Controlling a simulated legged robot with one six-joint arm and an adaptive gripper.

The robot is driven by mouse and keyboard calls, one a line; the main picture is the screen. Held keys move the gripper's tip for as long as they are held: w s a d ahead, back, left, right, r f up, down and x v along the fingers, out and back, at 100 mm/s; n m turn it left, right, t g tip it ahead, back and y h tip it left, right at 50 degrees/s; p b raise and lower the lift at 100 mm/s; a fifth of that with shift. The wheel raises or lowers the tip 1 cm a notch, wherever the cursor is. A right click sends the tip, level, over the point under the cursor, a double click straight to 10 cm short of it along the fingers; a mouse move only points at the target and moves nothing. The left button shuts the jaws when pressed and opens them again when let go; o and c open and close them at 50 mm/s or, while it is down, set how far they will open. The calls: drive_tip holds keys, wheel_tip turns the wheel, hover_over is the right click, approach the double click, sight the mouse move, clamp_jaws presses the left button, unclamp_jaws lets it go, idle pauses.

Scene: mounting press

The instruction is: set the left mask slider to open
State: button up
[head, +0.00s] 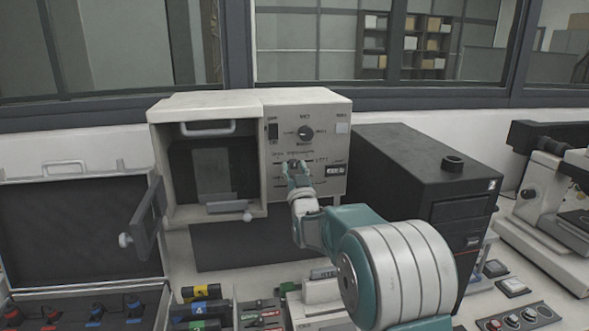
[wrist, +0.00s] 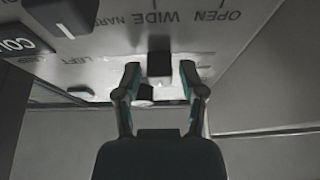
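The press's cream control panel (head: 305,135) faces me in the head view, with my gripper (head: 298,167) in front of its lower middle. In the wrist view the panel lettering is upside down. A black slider knob (wrist: 159,64) sits in the row marked LEFT, roughly level with the WIDE mark; the OPEN mark lies to its right. My gripper (wrist: 160,70) is open, its two fingertips on either side of this knob with gaps showing. Contact with the panel cannot be told.
The press (head: 205,105) has its chamber door (head: 145,222) swung open at left. A black box (head: 425,165) stands close at right of the panel. An open case (head: 75,225) lies at left and a microscope (head: 555,190) at right. A dark mat (head: 225,250) lies below the press.

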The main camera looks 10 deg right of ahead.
clamp_jaws()
drive_tip(key=shift+a, duration=2.25)
drive_tip(key=shift+d, duration=0.1)
drive_tip(key=shift+o, duration=1.3)
unclamp_jaws()
drive_tip(key=o, duration=0.3)
drive_tip(key=shift+a, duration=0.2)
approach(276, 161)
drive_tip(key=v, duration=0.5)
drive_tip(key=shift+f, duration=0.2)
